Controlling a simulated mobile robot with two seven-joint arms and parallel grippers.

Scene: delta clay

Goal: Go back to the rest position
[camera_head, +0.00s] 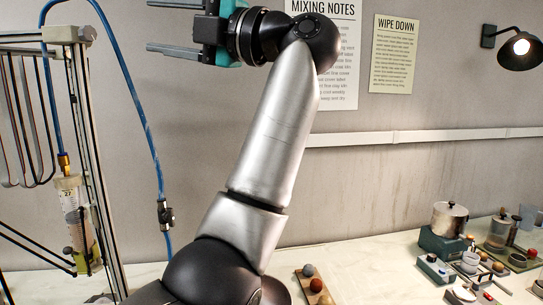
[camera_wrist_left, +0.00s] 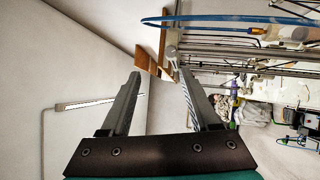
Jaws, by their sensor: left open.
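My left arm rises through the middle of the head view, and its left gripper (camera_head: 160,30) is raised at the upper left, pointing left and partly cut by the top edge. In the left wrist view the left gripper (camera_wrist_left: 160,74) shows two dark fingers apart with nothing between them. My right gripper is in neither view.
A metal frame (camera_head: 92,150) with a syringe (camera_head: 75,215) and a blue hose (camera_head: 140,110) stands at the left. A wooden tray with small balls (camera_head: 316,285) lies near the arm's base. A pot (camera_head: 449,219) and small jars stand at the right. A lamp (camera_head: 520,46) juts from the wall.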

